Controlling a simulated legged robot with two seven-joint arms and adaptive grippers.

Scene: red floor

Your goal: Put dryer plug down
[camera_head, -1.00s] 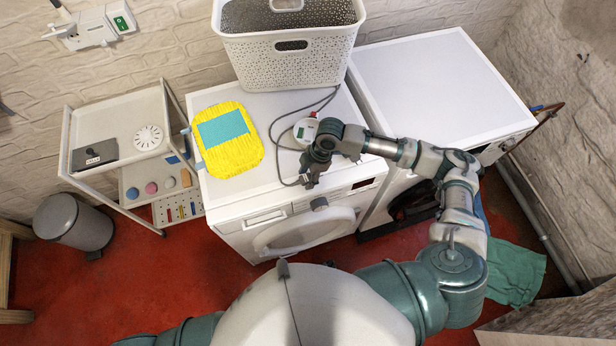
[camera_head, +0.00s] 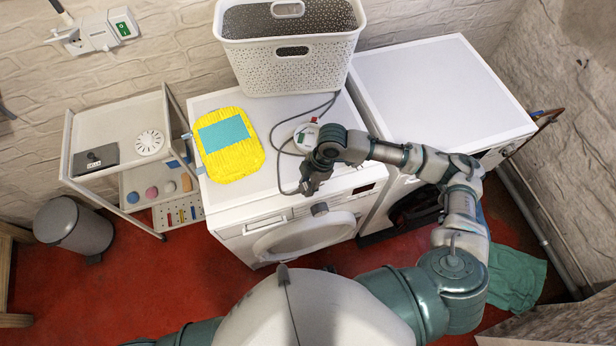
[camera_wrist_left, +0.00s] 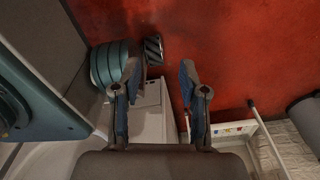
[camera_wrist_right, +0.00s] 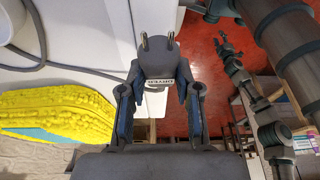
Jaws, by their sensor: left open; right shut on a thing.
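The dryer plug (camera_wrist_right: 157,62) shows in the right wrist view as a dark grey body with two metal pins and a label. My right gripper (camera_head: 312,188) is shut on it, just above the front edge of the left white machine (camera_head: 255,198); I cannot tell whether the plug touches the top. In the right wrist view the right gripper (camera_wrist_right: 157,88) has a finger on each side of the plug. A grey cable (camera_head: 276,140) loops over the machine top. My left gripper (camera_wrist_left: 160,75) is open and empty above the red floor in the left wrist view.
A yellow pad with a blue patch (camera_head: 228,160) lies left on the machine top. A white basket (camera_head: 255,55) stands at the back. A round white device (camera_head: 303,138) sits near my right gripper. The right machine's top (camera_head: 440,85) is clear. A wall socket (camera_head: 85,40) is at upper left.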

